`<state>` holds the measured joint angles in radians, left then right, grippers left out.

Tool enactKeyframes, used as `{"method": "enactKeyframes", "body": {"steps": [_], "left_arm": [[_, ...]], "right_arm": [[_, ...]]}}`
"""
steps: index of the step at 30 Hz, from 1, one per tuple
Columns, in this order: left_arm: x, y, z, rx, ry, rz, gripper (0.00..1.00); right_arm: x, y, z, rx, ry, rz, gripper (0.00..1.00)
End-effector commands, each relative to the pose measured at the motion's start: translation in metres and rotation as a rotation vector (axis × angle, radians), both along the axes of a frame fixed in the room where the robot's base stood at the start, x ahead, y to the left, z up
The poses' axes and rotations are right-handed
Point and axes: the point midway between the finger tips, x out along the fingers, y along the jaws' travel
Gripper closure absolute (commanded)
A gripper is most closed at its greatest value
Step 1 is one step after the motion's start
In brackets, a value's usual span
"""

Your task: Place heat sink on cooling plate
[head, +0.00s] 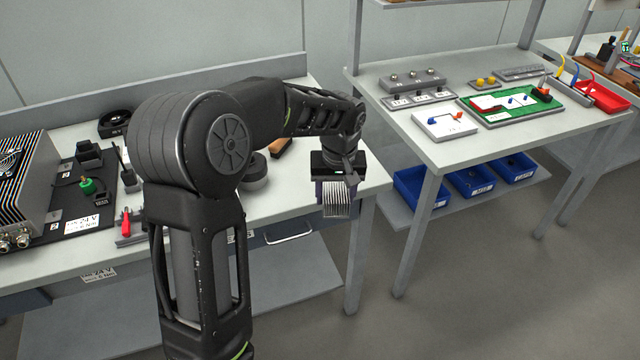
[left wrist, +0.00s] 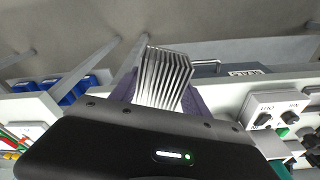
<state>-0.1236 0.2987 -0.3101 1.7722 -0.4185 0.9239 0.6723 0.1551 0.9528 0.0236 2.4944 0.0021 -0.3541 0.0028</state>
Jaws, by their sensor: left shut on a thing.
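The heat sink (head: 337,199) is a silver finned block held in my left gripper (head: 337,185). The gripper is shut on it, with its fingers on either side. In the head view it hangs in the air at the right end of the left workbench. In the left wrist view the heat sink's fins (left wrist: 163,78) stick out beyond the gripper body between purple fingers. My right gripper does not show. I cannot make out for certain which thing is the cooling plate.
The left bench (head: 300,178) holds a finned unit (head: 22,185), a black board with a green knob (head: 88,187) and a dark round part (head: 254,172). The right table (head: 420,155) holds small plates and a green board (head: 512,105). Blue bins (head: 420,188) sit below. A floor gap separates the benches.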

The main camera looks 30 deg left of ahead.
Motion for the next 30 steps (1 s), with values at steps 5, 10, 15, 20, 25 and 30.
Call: {"method": "enactKeyframes", "body": {"steps": [5,10,15,20,25,30], "left_arm": [[0.007,-0.029,-0.038,0.009,0.009,-0.17,0.97],[0.006,-0.063,-0.08,0.013,0.011,-0.341,0.97],[-0.009,-0.103,-0.126,0.006,0.011,-0.508,0.97],[-0.027,-0.131,-0.155,-0.007,0.006,-0.612,0.97],[-0.032,-0.137,-0.161,-0.012,0.003,-0.635,0.97],[-0.031,-0.137,-0.161,-0.012,0.002,-0.633,0.97]], "right_arm": [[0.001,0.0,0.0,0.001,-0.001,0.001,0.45],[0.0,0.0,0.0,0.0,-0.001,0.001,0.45],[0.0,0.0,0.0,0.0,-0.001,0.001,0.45],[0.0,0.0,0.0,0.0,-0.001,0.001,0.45],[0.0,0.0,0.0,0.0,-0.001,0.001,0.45],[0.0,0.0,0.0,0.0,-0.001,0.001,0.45]]}}
